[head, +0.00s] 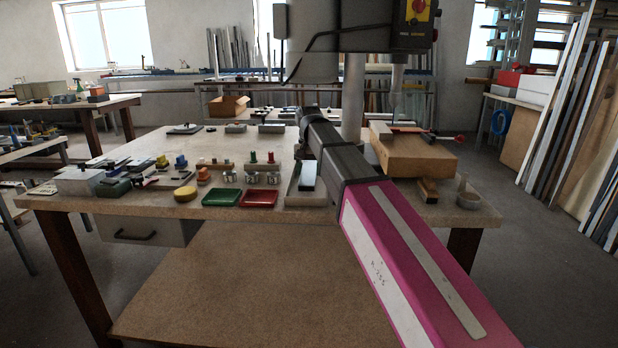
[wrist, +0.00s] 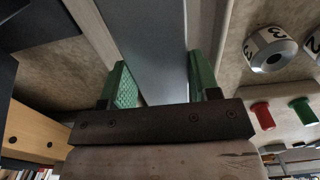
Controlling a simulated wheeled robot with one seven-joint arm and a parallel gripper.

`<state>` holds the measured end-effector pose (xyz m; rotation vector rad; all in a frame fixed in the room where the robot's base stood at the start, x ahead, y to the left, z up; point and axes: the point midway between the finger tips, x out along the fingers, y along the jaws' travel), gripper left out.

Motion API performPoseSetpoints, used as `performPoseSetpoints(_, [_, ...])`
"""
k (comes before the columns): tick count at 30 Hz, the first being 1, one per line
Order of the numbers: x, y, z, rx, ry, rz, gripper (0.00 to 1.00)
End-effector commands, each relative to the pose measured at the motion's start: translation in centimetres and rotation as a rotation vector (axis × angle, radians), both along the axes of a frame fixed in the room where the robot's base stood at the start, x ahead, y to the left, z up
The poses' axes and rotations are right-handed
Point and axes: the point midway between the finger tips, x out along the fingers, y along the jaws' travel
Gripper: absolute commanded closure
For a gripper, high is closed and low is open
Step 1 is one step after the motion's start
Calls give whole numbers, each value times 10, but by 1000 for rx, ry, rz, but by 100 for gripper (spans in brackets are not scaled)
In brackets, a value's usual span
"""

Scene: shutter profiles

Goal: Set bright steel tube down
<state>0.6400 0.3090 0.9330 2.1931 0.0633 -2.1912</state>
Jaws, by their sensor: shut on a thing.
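A smooth grey bar, which I take to be the bright steel tube (wrist: 148,42), runs up the middle of the wrist view. My gripper (wrist: 158,82) is shut on it, with a green pad against each long side. In the head view the tube (head: 308,174) shows as a short blue-grey strip over a pale open tray (head: 305,200) near the table's front edge. The tube lines up with the tray's length. I cannot tell whether it touches the tray floor. My gripper is mostly hidden by my arm in the head view.
Red (head: 259,198) and green (head: 221,197) dishes and several numbered rings (wrist: 268,50) lie to the left. A small cup (head: 468,198) stands at the right.

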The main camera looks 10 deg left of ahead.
Motion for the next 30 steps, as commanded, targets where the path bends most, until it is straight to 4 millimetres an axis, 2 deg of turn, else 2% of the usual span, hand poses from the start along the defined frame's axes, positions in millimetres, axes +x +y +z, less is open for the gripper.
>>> performPoseSetpoints(3, [-1,0,-17,-1,2,0,86])
performPoseSetpoints(6, [-1,0,-26,0,1,0,86])
performPoseSetpoints(17, [0,0,-29,0,0,0,86])
performPoseSetpoints(18, [0,0,-30,0,1,0,41])
performPoseSetpoints(20, [0,0,-29,0,1,0,21])
performPoseSetpoints(21, [0,0,-29,0,1,0,19])
performPoseSetpoints(30, [0,0,-27,0,0,0,19])
